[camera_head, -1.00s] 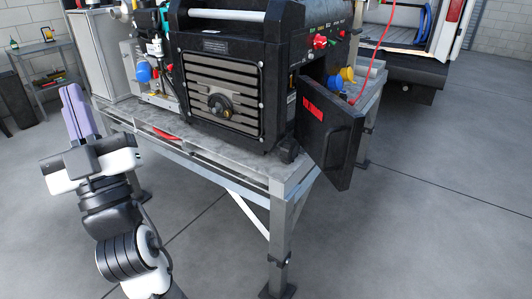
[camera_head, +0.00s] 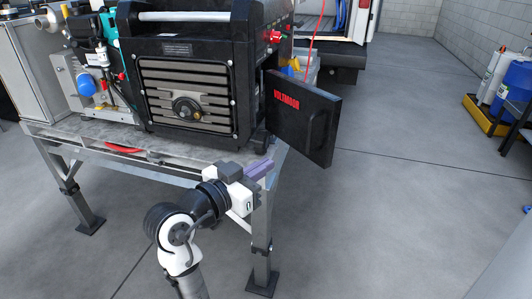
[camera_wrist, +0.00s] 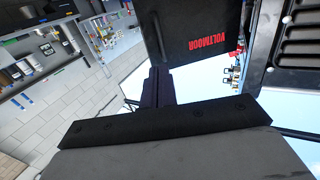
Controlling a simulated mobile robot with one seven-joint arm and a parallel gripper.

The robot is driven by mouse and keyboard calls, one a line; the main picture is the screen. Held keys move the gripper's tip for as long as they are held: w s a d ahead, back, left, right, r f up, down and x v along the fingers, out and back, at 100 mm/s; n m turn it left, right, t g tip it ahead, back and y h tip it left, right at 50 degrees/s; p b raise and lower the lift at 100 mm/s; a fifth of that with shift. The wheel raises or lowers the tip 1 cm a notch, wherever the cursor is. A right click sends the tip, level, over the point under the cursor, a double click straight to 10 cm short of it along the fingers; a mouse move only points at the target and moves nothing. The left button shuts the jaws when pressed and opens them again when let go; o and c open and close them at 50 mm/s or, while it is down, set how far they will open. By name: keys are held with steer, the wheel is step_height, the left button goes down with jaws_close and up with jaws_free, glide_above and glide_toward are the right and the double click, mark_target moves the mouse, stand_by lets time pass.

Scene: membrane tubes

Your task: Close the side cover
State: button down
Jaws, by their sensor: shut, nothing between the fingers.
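The side cover (camera_head: 303,115) is a black flat panel with red lettering on the right side of the black machine (camera_head: 187,85). It stands swung open, out past the table's right edge. It also shows in the wrist view (camera_wrist: 190,30), at the top middle. My gripper (camera_head: 262,170), with purple fingers, is shut and empty. It is in front of the table's front right corner, below and left of the cover in the head view. In the wrist view the fingers (camera_wrist: 157,88) point toward the cover's lower left part. I cannot tell whether they touch it.
The machine stands on a grey metal table (camera_head: 190,150) with legs. Blue drums (camera_head: 512,85) stand on a yellow tray at the far right. A van (camera_head: 340,35) is behind. The floor right of the cover is clear.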

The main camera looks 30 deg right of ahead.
mark_target(308, 137)
steer(key=p+x, duration=0.2)
steer(key=x, duration=1.1)
steer(key=shift+w+r+p, duration=0.1)
steer(key=shift+w+p, duration=0.05)
steer(key=shift+p, duration=0.2)
steer(key=shift+d, duration=0.1)
